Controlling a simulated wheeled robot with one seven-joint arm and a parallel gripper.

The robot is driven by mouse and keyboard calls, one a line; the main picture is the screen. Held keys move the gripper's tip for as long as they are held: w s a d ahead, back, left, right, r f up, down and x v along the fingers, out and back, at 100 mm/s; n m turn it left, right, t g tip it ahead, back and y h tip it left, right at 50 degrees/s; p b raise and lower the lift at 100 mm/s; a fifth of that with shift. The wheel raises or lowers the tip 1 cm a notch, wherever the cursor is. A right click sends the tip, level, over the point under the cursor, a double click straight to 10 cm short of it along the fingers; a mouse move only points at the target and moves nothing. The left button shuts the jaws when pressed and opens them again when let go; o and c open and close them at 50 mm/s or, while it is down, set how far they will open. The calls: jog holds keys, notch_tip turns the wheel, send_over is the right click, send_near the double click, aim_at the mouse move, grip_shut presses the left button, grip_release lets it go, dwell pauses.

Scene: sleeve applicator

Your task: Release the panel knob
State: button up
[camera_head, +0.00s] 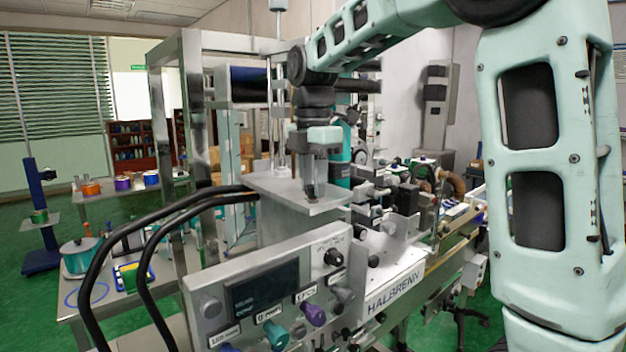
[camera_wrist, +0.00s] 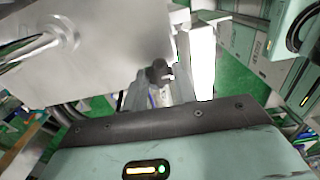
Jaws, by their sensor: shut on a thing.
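My gripper (camera_head: 311,186) points down at the top of a flat grey metal plate (camera_head: 278,189) behind the control panel. Its fingers are shut on a small dark knob (camera_head: 310,195) at the plate's surface. In the wrist view the dark knob (camera_wrist: 158,72) sits between the two fingertips, beside the bright metal plate (camera_wrist: 100,60). The fingers hide part of the knob. The control panel (camera_head: 214,286) in front carries a black knob (camera_head: 334,257), a purple knob (camera_head: 313,315) and a teal knob (camera_head: 276,335), all clear of my gripper.
Two thick black hoses (camera_head: 165,225) arch over the panel's left side. A metal frame (camera_head: 166,125) rises behind the plate. Machine parts (camera_head: 410,200) crowd the right side. A table (camera_head: 112,301) with a pot and other items stands at the left.

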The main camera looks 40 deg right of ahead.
jog(key=shift+r, duration=0.1)
dwell(0.3)
jog(key=o, duration=1)
notch_tip(320, 180, up, 17)
jog(key=shift+r+b, duration=0.15)
jog(key=shift+b, duration=0.65)
